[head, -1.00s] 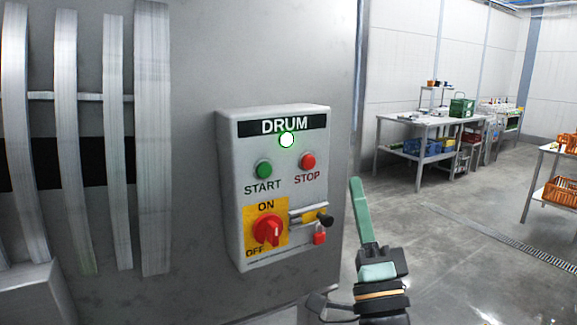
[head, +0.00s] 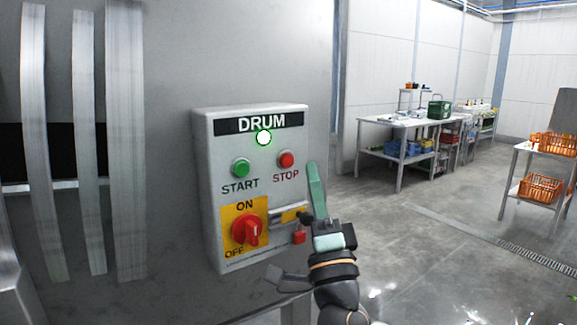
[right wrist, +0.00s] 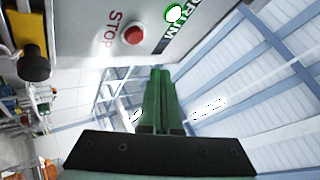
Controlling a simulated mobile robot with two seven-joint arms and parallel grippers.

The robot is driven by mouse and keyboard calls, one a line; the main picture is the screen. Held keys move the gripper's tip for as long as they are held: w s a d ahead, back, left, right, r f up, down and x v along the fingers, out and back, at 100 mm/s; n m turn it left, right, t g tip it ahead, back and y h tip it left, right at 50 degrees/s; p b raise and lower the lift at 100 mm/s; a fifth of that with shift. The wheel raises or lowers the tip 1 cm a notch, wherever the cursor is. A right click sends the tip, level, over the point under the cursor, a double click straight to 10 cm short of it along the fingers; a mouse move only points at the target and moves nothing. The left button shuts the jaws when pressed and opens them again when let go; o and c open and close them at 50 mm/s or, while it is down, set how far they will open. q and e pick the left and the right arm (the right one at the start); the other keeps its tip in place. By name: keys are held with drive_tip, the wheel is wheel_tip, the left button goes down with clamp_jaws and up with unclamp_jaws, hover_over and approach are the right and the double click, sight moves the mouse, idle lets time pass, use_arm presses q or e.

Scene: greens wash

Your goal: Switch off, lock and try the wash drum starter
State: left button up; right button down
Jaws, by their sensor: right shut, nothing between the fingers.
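The grey DRUM starter box (head: 208,190) is on the steel machine side. Its lamp (head: 264,138) glows white-green above the green START button (head: 240,168) and red STOP button (head: 286,160). The red rotary switch (head: 246,230) sits on a yellow ON/OFF plate; its handle looks roughly upright. A red padlock (head: 299,238) hangs at the box's lower right, below a yellow and black fitting (head: 293,215). My right gripper (head: 314,168) is shut and empty, fingers up, just right of STOP. STOP also shows in the right wrist view (right wrist: 133,35). My left gripper is not in view.
A steel bench (head: 400,121) with a green crate (head: 439,110) stands at the back. A table with orange crates (head: 540,187) is at the far right. The floor between is open, with a drain grate (head: 535,259).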

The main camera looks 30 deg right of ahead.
sight(287, 160)
drive_tip(key=shift+y, duration=0.3)
drive_tip(key=shift+w+a+p, duration=0.15)
drive_tip(key=shift+w+p, duration=0.15)
drive_tip(key=shift+w, duration=1.7)
drive_tip(key=shift+w+p, duration=0.35)
drive_tip(key=shift+w, duration=0.05)
drive_tip(key=shift+w, duration=0.45)
idle(0.8)
drive_tip(key=shift+s+p, duration=0.1)
drive_tip(key=shift+p, duration=0.2)
drive_tip(key=shift+s+p, duration=0.45)
drive_tip(key=shift+s, duration=0.3)
